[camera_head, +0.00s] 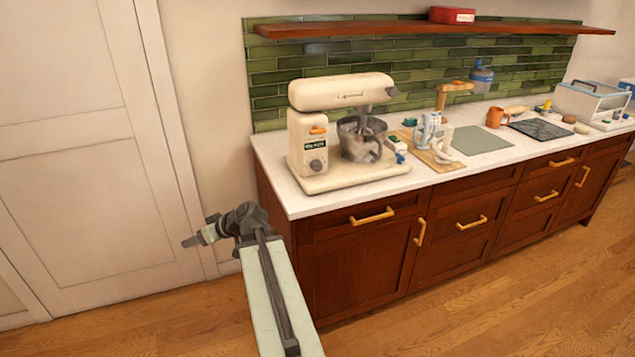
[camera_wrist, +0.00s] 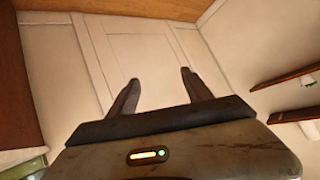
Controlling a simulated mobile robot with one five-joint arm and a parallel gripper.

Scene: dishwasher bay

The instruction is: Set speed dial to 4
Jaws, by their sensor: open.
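A cream stand mixer (camera_head: 340,125) stands at the left end of the white counter, with a dark grey bowl (camera_head: 361,138) under its head. On its base column are a dark round dial (camera_head: 316,165), a small dark display with green marks (camera_head: 314,146) and an orange lever (camera_head: 318,131). The dial's number setting is too small to read. My gripper (camera_head: 190,242) is left of the counter, in front of the white door and well apart from the mixer. In the wrist view my gripper (camera_wrist: 159,83) has its two fingers spread with nothing between them. The mixer is not in the wrist view.
The white counter (camera_head: 440,184) sits on dark red cabinets with brass handles. A wooden shelf (camera_head: 420,29) hangs above. The floor in front is clear.

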